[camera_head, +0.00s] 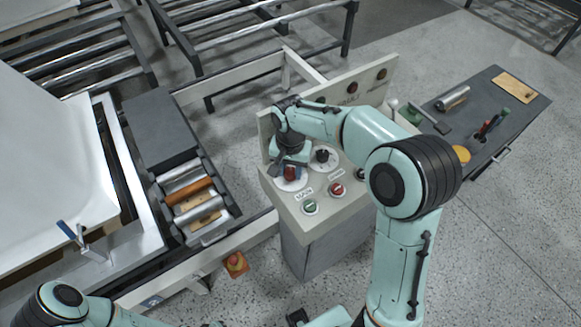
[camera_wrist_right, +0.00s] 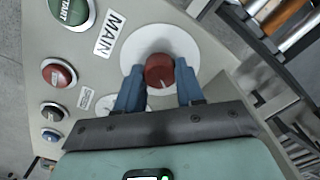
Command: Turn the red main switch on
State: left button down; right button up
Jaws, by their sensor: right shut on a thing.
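The red main switch (camera_wrist_right: 160,72) is a round knob with a white mark on a white disc (camera_wrist_right: 185,42), beside the label MAIN (camera_wrist_right: 110,34). It also shows in the head view (camera_head: 290,173) on the sloped face of the control panel (camera_head: 335,205). My right gripper (camera_wrist_right: 158,88) has its blue fingers on either side of the red knob and is shut on it. In the head view my right gripper (camera_head: 290,160) comes down on the knob from above. My left arm shows at the lower left, but its gripper is not in view.
A black knob (camera_head: 322,155), a green START button (camera_head: 309,207) and a red button (camera_head: 337,189) are close by on the panel. Rollers (camera_head: 195,200) lie to the left. A grey tool table (camera_head: 490,110) stands at the right.

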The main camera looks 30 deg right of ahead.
aim_at(291, 171)
jog(key=m, duration=0.5)
jog(key=shift+r+m, duration=0.1)
jog(key=shift+m, duration=0.2)
pick_arm(q)
jog(key=shift+w+r+p, duration=0.35)
jog(key=shift+r, duration=0.15)
pick_arm(e)
jog(key=m, duration=0.5)
jog(key=shift+m, duration=0.3)
jog(key=o, duration=1)
jog(key=shift+o, duration=0.2)
pick_arm(q)
jog(key=shift+w+r+p, duration=0.8)
jog(key=shift+w+r, duration=0.1)
jog(key=shift+r, duration=0.15)
pick_arm(e)
notch_tip(291, 171, up, 13)
jog(key=shift+r, duration=0.15)
